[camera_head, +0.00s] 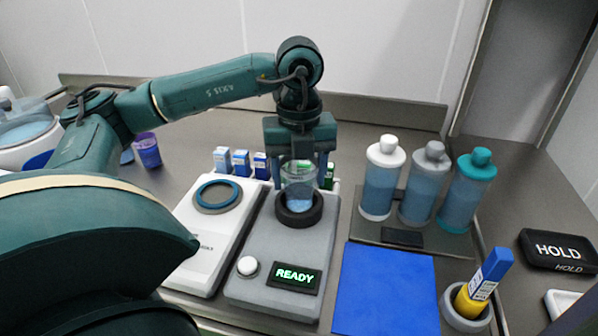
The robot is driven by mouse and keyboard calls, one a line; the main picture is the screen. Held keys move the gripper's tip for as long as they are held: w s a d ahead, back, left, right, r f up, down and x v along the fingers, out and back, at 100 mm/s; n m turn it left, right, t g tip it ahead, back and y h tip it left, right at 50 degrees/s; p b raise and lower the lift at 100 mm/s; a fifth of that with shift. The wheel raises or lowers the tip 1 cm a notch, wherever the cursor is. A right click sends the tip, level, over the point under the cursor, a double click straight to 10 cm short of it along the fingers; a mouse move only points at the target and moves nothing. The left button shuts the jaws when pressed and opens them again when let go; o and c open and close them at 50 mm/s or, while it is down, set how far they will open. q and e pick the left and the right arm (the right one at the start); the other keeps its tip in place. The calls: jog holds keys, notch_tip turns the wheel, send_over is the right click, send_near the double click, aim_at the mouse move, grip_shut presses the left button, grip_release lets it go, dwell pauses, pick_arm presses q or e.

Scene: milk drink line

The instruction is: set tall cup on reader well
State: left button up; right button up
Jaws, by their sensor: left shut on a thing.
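The tall cup (299,191) is clear, with pale blue liquid low inside it. My left gripper (299,172) comes down from above and is shut on the cup's upper part. The cup is upright over the dark round ring of the reader well (299,215), its base at or just inside the ring; I cannot tell whether it touches the bottom. The reader (254,238) is a grey box with a white knob (247,266) and a lit screen reading READY (296,278). My right gripper is not in view.
A white device (195,248) with a blue-ringed pad stands left of the reader. Small blue boxes (241,163) stand behind. Several bottles (382,178) stand on a rack at right. A blue mat (388,290), a holder (468,312) with a yellow-and-blue tube and a HOLD sign (556,250) are at right.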

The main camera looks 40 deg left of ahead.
pick_arm(q)
jog(key=shift+f+b, duration=0.5)
jog(key=shift+f, duration=0.15)
jog(key=o, duration=0.7)
jog(key=shift+o, duration=0.2)
